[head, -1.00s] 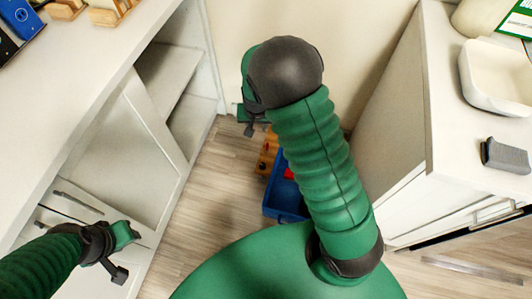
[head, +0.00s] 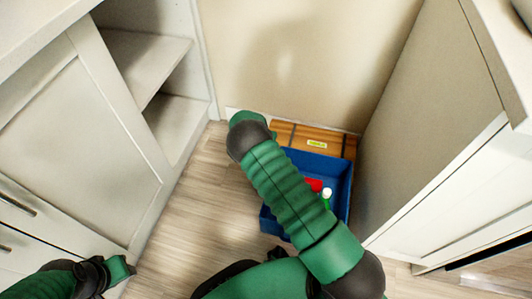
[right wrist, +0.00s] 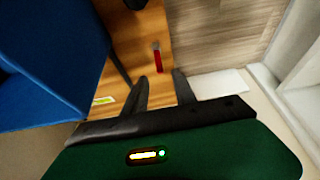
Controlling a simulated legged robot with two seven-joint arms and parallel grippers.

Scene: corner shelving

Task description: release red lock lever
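A small red lever (right wrist: 157,60) with a dark tip lies against the wooden case (right wrist: 140,30) in the right wrist view. The wooden case with dark straps and a yellow label also shows in the head view (head: 342,147), against the wall. The lever cannot be made out in the head view. My right gripper (right wrist: 161,84) is open and empty, its two dark fingers apart, with the lever just beyond the gap between them. My right arm hides this gripper in the head view. My left gripper (head: 120,272) is at the lower left, away from the case; its fingers are unclear.
A blue bin (head: 343,190) stands on the floor in front of the case, holding red, white and green items. White cabinets (head: 85,140) flank the left side, with open shelves. Another white cabinet (head: 440,130) closes the right. Some wood floor on the left is free.

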